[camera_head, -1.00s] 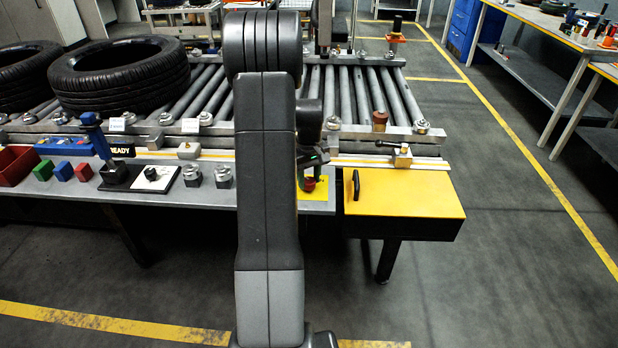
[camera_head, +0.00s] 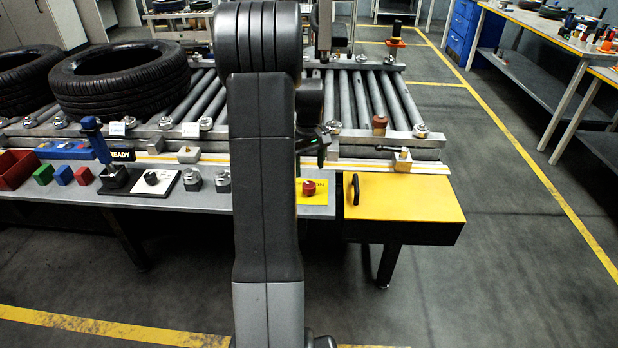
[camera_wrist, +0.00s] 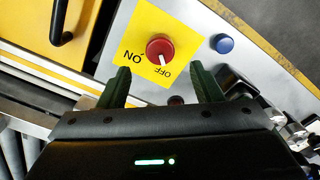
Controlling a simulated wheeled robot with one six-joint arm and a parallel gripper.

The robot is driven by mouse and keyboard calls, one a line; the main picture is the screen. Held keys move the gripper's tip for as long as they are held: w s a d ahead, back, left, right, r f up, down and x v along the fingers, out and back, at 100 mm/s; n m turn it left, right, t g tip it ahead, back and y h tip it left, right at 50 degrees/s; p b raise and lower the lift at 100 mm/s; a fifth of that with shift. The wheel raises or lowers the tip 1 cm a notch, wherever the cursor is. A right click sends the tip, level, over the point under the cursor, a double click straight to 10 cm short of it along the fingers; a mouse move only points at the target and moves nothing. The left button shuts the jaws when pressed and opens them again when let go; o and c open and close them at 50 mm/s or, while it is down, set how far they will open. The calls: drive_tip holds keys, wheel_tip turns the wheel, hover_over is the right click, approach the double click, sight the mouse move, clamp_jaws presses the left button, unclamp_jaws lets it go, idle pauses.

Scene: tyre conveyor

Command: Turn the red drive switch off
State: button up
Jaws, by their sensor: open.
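The red drive switch (camera_head: 308,188) sits on a yellow plate (camera_head: 321,196) at the right end of the grey bench. In the wrist view the red knob (camera_wrist: 160,48) is round and its white mark points towards the word OFF on the yellow plate (camera_wrist: 143,30). My gripper (camera_wrist: 161,80) is open and empty. Its two green fingers are apart, below the knob in the picture, and not touching it. In the head view my arm hides most of the gripper.
A yellow box lid with a black handle (camera_head: 355,189) is right of the switch. A blue button (camera_wrist: 223,44) and several metal knobs lie beside the plate in the wrist view. A roller conveyor with tyres (camera_head: 120,80) runs behind the bench.

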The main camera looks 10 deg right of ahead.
sight(309, 184)
wheel_tip(309, 184, up, 7)
drive_tip(key=shift+r, duration=0.15)
idle(0.4)
wheel_tip(309, 184, down, 14)
drive_tip(key=shift+r, duration=0.1)
idle(0.4)
